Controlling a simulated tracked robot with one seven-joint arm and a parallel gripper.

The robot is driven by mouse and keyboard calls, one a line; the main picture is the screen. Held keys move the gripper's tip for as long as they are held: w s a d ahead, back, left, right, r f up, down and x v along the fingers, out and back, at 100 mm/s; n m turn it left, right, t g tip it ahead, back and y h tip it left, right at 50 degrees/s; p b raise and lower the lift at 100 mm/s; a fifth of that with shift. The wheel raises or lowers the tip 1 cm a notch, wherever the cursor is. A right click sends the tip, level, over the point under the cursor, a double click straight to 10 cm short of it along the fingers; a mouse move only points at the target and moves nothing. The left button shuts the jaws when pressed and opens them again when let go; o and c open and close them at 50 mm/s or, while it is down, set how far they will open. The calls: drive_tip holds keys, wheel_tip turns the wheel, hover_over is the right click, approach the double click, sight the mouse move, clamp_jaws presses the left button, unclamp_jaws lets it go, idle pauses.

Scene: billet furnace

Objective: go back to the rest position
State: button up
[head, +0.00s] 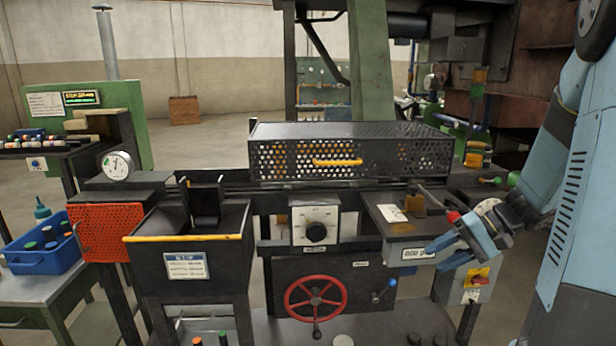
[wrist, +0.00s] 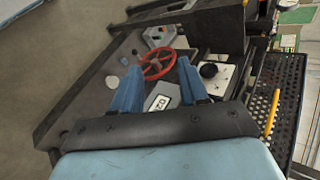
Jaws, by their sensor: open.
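My gripper (head: 434,257) is at the right of the head view, in front of the machine's right end. Its two blue fingers point left and are spread apart, with nothing between them. My arm comes down from the upper right. In the wrist view my gripper (wrist: 159,66) also shows open and empty. The red handwheel (wrist: 157,64) and a small white label plate (wrist: 158,102) appear beyond and between the fingers there. I cannot tell the exact gap to the machine front.
The red handwheel (head: 315,300) is low on the machine front. A dial box (head: 315,222) sits above it. A perforated black guard (head: 345,150) with a yellow handle stands on top. A switch box with a red-yellow knob (head: 476,277) is close below my gripper. A blue bin (head: 42,262) stands left.

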drive_tip(key=s+a+r+n+t+h, duration=0.1)
drive_tip(key=s+a+r+t+h, duration=0.1)
drive_tip(key=s+r+h, duration=0.3)
drive_tip(key=s+a+r+n+t+h, duration=0.2)
drive_tip(key=s+a+r+h, duration=0.2)
drive_tip(key=s+r, duration=0.5)
drive_tip(key=shift+s+a+h, duration=0.25)
drive_tip(key=shift+s+h, duration=0.2)
drive_tip(key=shift+h, duration=0.05)
drive_tip(key=shift+a+r, duration=0.1)
